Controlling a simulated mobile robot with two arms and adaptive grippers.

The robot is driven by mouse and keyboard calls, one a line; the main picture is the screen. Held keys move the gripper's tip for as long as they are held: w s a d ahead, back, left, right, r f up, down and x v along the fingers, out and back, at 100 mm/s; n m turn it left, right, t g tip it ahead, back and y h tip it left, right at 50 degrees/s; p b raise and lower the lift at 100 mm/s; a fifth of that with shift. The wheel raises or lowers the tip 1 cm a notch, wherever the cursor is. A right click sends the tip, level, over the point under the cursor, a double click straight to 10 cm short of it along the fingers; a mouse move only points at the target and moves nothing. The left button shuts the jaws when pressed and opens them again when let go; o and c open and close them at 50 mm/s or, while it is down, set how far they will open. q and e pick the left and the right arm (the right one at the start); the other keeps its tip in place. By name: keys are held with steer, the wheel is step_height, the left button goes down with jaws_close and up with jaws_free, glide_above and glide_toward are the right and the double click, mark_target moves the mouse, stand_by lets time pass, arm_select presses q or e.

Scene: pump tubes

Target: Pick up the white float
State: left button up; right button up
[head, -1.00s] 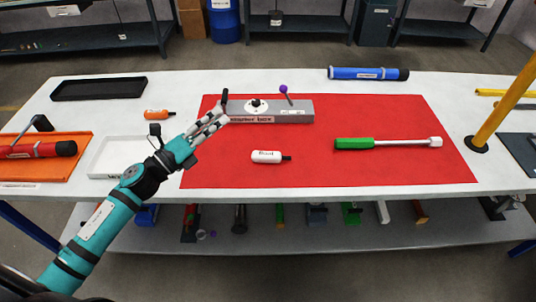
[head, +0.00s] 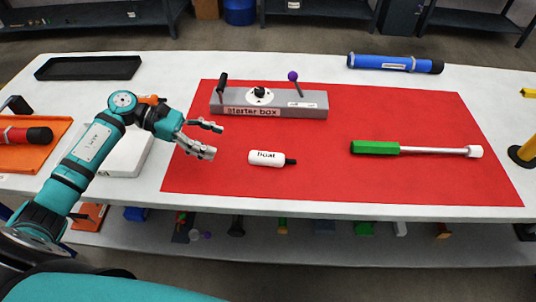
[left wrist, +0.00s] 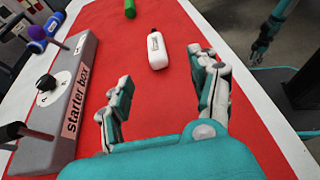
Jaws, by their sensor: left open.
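The white float (head: 266,158) lies on the red mat (head: 330,185) in the head view, with a black tip pointing right and dark lettering on its side. It also shows in the left wrist view (left wrist: 157,52), ahead of the fingers and roughly between their lines. My left gripper (head: 208,140) is open and empty, to the left of the float and apart from it. Its two fingers (left wrist: 162,100) stand wide apart in the left wrist view. My right gripper does not show clearly in the head view; part of another arm shows at the upper right of the left wrist view.
The grey starter box (head: 312,105) stands behind the float, with a purple-knobbed lever. A green-handled tool (head: 376,148) lies to the right. A blue cylinder (head: 395,64) lies at the back. The mat around the float is clear.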

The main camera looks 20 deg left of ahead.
mark_target(259, 154)
arm_select(q)
steer(key=p+x, duration=0.1)
steer(key=x, duration=0.3)
steer(key=shift+w+r, duration=0.1)
steer(key=shift+w, duration=0.05)
steer(key=x, duration=0.3)
steer(key=shift+w+d+p, duration=0.1)
steer(key=shift+d+p, duration=0.1)
steer(key=shift+p, duration=0.2)
steer(key=p+x, duration=0.1)
steer(key=x, duration=0.1)
steer(key=p+x, duration=0.1)
steer(key=x, duration=0.1)
steer(key=shift+w+d, duration=0.2)
steer(key=shift+w, duration=0.1)
steer(key=shift+d+f, duration=0.2)
steer(key=shift+f, duration=0.15)
steer(key=c, duration=1.2)
steer(key=shift+c, duration=0.2)
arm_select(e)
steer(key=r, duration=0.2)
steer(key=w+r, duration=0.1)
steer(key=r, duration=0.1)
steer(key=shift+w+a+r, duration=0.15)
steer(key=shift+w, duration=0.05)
arm_select(q)
steer(key=shift+r, duration=0.1)
